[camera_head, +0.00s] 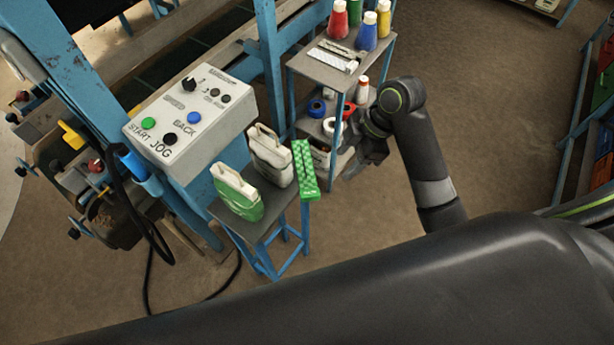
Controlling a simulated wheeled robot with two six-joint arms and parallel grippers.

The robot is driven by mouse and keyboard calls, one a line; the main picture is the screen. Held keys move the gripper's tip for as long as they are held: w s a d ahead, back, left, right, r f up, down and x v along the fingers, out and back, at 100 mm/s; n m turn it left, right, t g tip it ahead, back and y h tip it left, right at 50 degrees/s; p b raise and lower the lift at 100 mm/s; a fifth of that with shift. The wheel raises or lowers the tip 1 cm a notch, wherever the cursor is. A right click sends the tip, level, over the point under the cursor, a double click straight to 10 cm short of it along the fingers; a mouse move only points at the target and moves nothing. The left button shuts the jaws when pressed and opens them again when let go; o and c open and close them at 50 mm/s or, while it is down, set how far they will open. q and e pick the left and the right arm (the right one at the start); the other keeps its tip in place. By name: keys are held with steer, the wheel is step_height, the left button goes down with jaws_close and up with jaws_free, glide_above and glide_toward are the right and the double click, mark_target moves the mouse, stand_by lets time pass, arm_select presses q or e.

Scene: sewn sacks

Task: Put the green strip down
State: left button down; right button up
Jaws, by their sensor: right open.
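The green strip (305,169) is a narrow upright-looking piece with a pale pattern. It shows at the right edge of a small blue-legged stand (262,226), beside two sacks; I cannot tell exactly how it rests there. My left gripper is not in view.
A control box (190,120) with START, JOG and BACK buttons stands left of the stand. A blue-legged shelf (330,75) behind holds thread cones (366,32), tape rolls and a ruler-like piece. A black cable (150,260) hangs at left. Open floor lies right.

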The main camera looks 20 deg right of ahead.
steer(key=b, duration=0.5)
glide_toward(316, 192)
step_height(316, 192, down, 2)
steer(key=shift+a+b+x, duration=0.25)
steer(key=shift+b+x, duration=0.8)
steer(key=shift+x, duration=0.25)
steer(key=x, duration=0.3)
steer(key=shift+w+a+f, duration=0.1)
steer(key=shift+a+f, duration=0.2)
jaws_close()
